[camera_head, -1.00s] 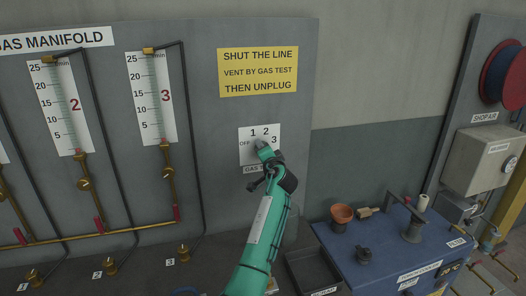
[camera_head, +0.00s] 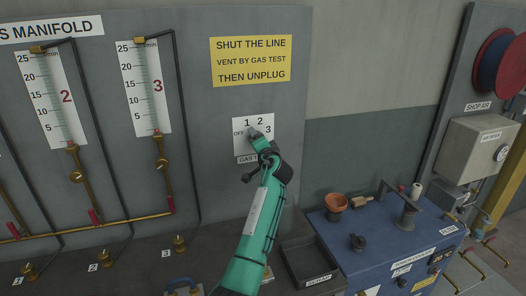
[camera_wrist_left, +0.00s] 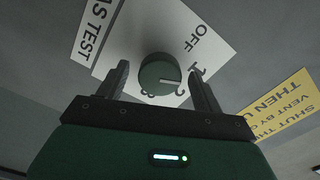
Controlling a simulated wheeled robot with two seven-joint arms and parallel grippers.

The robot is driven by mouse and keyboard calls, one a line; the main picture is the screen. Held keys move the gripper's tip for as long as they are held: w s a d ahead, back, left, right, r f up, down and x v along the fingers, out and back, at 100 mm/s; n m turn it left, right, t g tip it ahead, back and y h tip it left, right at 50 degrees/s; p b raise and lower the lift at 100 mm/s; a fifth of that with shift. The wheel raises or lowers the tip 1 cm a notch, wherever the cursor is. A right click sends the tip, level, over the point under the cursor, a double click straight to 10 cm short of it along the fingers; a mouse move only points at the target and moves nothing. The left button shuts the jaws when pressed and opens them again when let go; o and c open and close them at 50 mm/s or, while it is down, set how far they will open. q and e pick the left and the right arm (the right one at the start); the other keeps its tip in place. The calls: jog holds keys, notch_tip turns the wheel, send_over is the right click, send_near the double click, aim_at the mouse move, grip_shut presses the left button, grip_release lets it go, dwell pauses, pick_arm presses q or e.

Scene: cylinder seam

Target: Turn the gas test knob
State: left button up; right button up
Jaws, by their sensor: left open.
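The gas test knob (camera_wrist_left: 158,72) is a round dark green knob with a white pointer line. It sits on a white dial plate (camera_head: 266,148) marked OFF, 1, 2, 3 on the grey panel. In the left wrist view the pointer line is toward the 1 and 2 side; I cannot tell the exact setting. My left gripper (camera_head: 254,134) is at the dial and mostly hides the knob in the head view. In the wrist view its open fingers (camera_wrist_left: 158,70) stand on either side of the knob with visible gaps. My right gripper is not in view.
A yellow sign (camera_head: 251,61) is above the dial. Gas tubes and brass valves (camera_head: 162,165) are on the panel's left. A blue bench (camera_head: 345,240) with a terracotta cup (camera_head: 336,202) and a dark tray (camera_head: 302,254) are at the lower right.

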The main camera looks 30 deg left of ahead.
pick_arm(q)
jog(key=b+v, duration=0.4)
jog(key=v, duration=0.9)
